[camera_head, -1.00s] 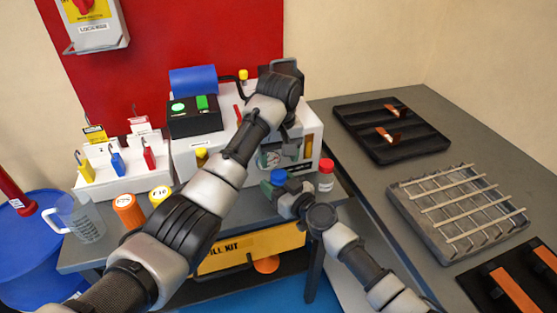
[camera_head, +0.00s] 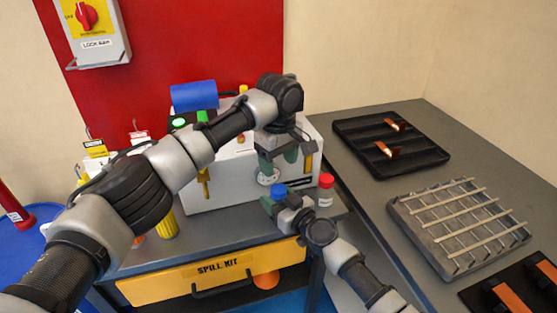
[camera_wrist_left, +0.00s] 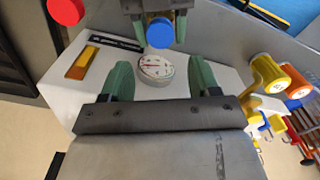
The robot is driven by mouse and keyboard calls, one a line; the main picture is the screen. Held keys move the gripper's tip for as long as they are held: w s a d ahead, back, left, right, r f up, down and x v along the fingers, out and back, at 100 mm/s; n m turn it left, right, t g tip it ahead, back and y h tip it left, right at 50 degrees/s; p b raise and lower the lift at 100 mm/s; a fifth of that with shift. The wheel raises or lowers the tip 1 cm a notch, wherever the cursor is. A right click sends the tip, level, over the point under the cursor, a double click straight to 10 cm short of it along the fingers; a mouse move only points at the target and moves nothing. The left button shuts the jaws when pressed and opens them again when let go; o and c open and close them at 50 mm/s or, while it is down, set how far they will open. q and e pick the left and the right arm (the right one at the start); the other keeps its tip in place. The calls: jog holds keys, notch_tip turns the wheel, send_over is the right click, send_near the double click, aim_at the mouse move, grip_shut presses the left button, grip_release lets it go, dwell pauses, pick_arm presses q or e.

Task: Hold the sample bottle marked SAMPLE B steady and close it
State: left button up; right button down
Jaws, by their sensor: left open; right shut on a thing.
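A bottle with a blue cap (camera_head: 279,189) stands near the front right of the bench, and the cap also shows in the left wrist view (camera_wrist_left: 160,33). My right gripper (camera_head: 270,201) is shut on this bottle below the cap. Its fingers hide most of the body, and no label on it is readable. I cannot tell whether the cap is seated. My left gripper (camera_head: 287,167) is open and empty above and behind the blue cap, fingers pointing down. In the left wrist view its green fingers (camera_wrist_left: 161,80) are spread, apart from the cap.
A red-capped bottle (camera_head: 325,190) stands just right of the held bottle. A white machine (camera_head: 225,183) with a round dial (camera_head: 267,176) is close behind. A yellow spill kit drawer (camera_head: 215,272) is below. The grey table (camera_head: 370,190) at right holds trays.

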aim_at(278, 189)
dwell(0.3)
pick_arm(q)
jog(key=shift+f, duration=4.05)
jog(key=c, duration=0.9)
jog(key=m, duration=0.3)
jog(key=shift+c, duration=0.2)
jog(key=o, duration=1)
